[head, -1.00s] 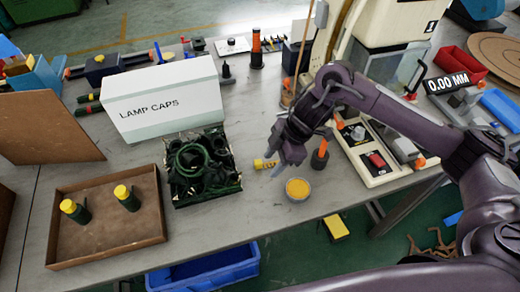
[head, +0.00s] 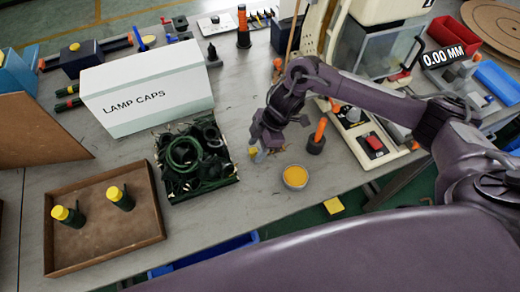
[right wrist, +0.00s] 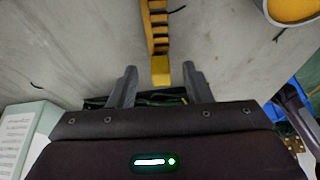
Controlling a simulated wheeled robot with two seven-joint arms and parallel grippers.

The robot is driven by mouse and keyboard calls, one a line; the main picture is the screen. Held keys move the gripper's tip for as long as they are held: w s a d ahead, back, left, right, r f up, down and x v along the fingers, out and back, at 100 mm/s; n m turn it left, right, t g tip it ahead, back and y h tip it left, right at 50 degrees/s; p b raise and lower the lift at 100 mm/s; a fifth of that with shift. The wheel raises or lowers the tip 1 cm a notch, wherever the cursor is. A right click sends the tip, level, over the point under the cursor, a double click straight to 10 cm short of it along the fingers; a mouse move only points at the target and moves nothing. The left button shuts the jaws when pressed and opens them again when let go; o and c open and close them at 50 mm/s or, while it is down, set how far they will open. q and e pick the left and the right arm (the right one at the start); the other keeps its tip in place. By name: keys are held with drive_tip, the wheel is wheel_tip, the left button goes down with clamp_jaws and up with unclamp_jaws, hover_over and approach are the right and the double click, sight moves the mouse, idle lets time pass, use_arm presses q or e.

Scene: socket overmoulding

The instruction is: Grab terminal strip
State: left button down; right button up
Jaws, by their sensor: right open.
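The terminal strip (right wrist: 158,28) is a narrow yellow-orange bar with dark ridges, lying on the grey table. In the right wrist view it runs down from the top edge, its plain yellow end (right wrist: 160,71) reaching between the fingertips. My right gripper (right wrist: 160,84) is open, with one finger to each side of that end and a gap on both sides. In the head view my right gripper (head: 259,154) is low over the table and hides most of the strip. My left gripper is not in view.
A black tray of green rings and cables (head: 167,192) is just left of the gripper. A round cup with yellow contents (head: 295,177) stands to its right, and an orange-handled tool (head: 317,140) beyond. A brown tray (head: 152,232) and the LAMP CAPS box (head: 150,95) are farther left.

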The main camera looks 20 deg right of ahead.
drive_tip(key=shift+s, duration=0.1)
clamp_jaws()
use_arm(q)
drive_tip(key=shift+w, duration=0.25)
